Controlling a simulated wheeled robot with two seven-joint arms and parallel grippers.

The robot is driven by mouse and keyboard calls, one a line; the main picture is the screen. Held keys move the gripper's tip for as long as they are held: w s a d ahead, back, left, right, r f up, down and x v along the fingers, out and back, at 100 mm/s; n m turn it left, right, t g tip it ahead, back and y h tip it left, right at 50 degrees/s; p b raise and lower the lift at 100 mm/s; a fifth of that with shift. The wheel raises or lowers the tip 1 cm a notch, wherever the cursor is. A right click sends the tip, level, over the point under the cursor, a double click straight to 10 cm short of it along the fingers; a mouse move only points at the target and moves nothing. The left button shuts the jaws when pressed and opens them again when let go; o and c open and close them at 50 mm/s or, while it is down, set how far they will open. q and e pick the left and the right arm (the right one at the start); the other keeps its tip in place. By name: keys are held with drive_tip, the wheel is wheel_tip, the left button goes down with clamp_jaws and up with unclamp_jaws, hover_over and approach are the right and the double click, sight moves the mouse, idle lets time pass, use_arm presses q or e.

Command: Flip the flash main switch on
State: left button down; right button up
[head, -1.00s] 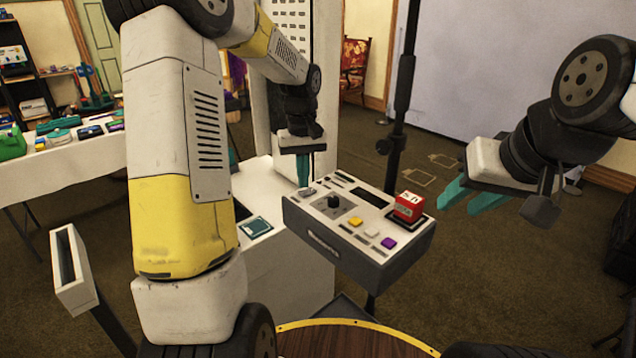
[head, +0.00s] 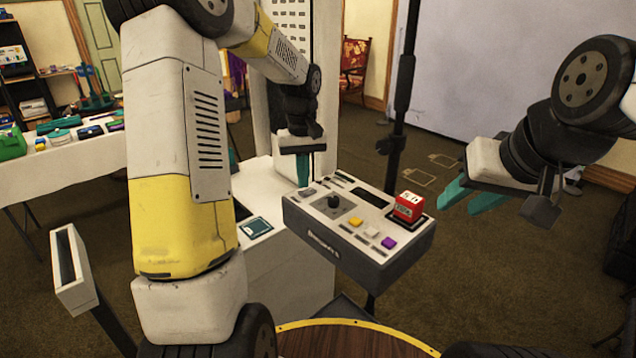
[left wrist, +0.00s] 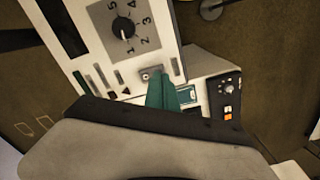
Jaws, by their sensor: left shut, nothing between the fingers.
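The light grey control console (head: 322,214) stands in the middle of the head view. A small grey switch block (head: 306,192) is at its far left edge; it also shows in the left wrist view (left wrist: 151,74), beside the numbered dial (left wrist: 123,28). My left gripper (head: 303,184) is shut and empty, pointing down. Its teal fingertips (left wrist: 160,82) are right at the switch block and hide part of it. I cannot tell whether they touch, or which way the switch is set. My right gripper (head: 462,198) is open and empty, right of the console.
The console also carries a red block (head: 408,206), a yellow button (head: 356,222), a purple button (head: 389,243) and a dark screen (head: 370,197). A white cabinet (head: 290,270) stands left of it. A dark pole (head: 400,110) rises behind. A round wooden top (head: 345,343) is in front.

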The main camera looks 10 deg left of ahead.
sight(303, 193)
use_arm(q)
drive_tip(key=shift+f, duration=0.95)
idle(0.4)
drive_tip(key=shift+r, duration=3.5)
drive_tip(key=s+d+r+m+t+h, duration=0.1)
drive_tip(key=s+r+m+t, duration=0.1)
drive_tip(key=s, duration=1)
drive_tip(key=s+d+r+m+t+h, duration=0.1)
drive_tip(key=s+r+m+t, duration=0.2)
drive_tip(key=s, duration=0.9)
wheel_tip(303, 193, up, 3)
drive_tip(key=shift+s+r+t, duration=0.15)
drive_tip(key=shift+t, duration=0.45)
